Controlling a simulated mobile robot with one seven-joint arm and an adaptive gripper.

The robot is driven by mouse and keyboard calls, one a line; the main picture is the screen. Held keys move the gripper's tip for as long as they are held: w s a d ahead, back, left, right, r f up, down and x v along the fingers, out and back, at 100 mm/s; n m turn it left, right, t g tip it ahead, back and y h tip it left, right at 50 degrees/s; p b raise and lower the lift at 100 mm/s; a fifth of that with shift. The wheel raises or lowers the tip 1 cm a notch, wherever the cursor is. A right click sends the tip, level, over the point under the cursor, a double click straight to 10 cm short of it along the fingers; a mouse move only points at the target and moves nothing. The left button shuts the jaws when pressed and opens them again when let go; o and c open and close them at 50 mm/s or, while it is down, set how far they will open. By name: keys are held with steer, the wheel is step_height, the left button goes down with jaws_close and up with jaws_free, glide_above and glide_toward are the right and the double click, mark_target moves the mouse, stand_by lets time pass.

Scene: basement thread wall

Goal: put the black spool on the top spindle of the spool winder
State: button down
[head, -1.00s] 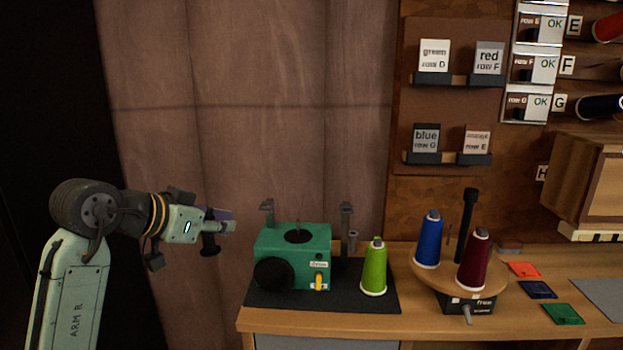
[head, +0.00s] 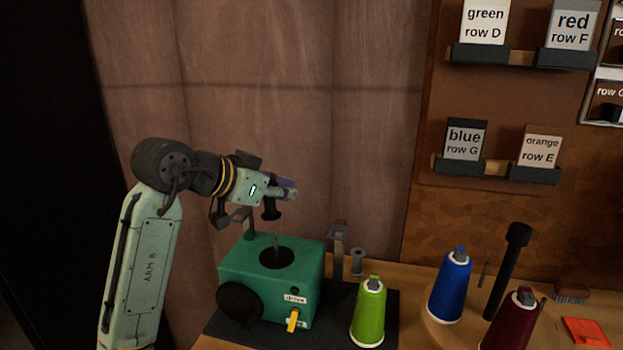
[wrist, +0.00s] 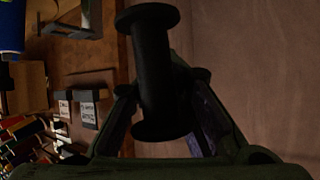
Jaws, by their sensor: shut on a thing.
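The black spool (head: 271,209) is held upright in my gripper (head: 283,190). In the wrist view the spool (wrist: 152,65) stands between the two fingers, with its flanges clear of them. The green spool winder (head: 262,282) sits on a dark mat. Its top spindle (head: 276,242) is a thin pin rising from a black disc (head: 277,258) on top. In the head view the spool appears just above the spindle tip, apart from it. Exact alignment in depth cannot be told. The winder is not recognisable in the wrist view.
A lime green cone (head: 369,312) stands right of the winder. Grey brackets (head: 338,240) rise behind it. A blue cone (head: 450,285), a maroon cone (head: 513,322) and a black post (head: 508,270) stand further right. Card holders (head: 487,55) hang on the wall.

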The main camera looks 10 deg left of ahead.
steer(key=f+b, duration=0.4)
steer(key=f, duration=0.1)
steer(key=f+b, duration=0.3)
steer(key=shift+w+d, duration=0.2)
steer(key=shift+w, duration=0.1)
steer(key=shift+f, duration=0.35)
steer(key=shift+w+a, duration=0.15)
stand_by(0.3)
steer(key=shift+f, duration=0.25)
steer(key=shift+f, duration=0.15)
steer(key=c, duration=1.4)
jaws_free()
